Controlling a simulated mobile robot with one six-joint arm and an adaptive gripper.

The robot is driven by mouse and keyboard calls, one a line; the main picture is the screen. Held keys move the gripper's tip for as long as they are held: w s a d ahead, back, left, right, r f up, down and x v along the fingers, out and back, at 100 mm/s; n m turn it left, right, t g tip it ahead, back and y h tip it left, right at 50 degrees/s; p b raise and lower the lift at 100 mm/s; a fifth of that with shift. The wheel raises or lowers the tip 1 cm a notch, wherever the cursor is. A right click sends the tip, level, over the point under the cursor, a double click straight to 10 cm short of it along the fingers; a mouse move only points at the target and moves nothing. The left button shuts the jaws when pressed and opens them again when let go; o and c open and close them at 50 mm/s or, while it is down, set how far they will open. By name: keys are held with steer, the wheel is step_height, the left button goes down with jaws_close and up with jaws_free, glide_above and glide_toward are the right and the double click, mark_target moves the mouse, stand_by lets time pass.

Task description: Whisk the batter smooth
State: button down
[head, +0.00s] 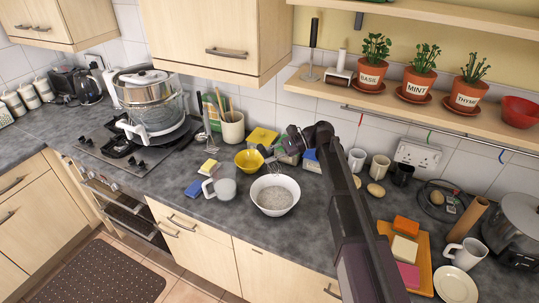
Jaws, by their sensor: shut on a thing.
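A white bowl (276,212) with pale, speckled batter (274,197) stands on the grey counter near its front edge. My gripper (268,156) is above and behind the bowl, in front of the yellow and blue boxes. It is shut on a whisk, whose thin wire loops (275,171) show at the far side of the bowl. The picture is too small to tell whether the wires touch the batter. The whisk's handle is mostly hidden by my gripper.
A yellow bowl (249,160) and a pale mug (221,188) stand close to the left. Sponges (196,187) lie farther left. An orange board (424,270) with coloured blocks lies to the right. A shelf (410,111) with potted herbs overhangs the back.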

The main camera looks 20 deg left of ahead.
steer(key=shift+s+f, duration=0.15)
steer(key=shift+s, duration=0.05)
steer(key=shift+s+f+b, duration=2.4)
steer(key=shift+s+b, duration=0.15)
steer(key=shift+s, duration=0.05)
steer(key=w+f+b, duration=0.5)
steer(key=f+b, duration=0.3)
steer(key=shift+w+f, duration=0.2)
steer(key=shift+f, duration=0.05)
steer(key=shift+f+b, duration=1.1)
steer(key=shift+b, duration=0.2)
stand_by(0.5)
steer(key=shift+r, duration=0.2)
stand_by(0.3)
steer(key=shift+w, duration=0.2)
stand_by(0.3)
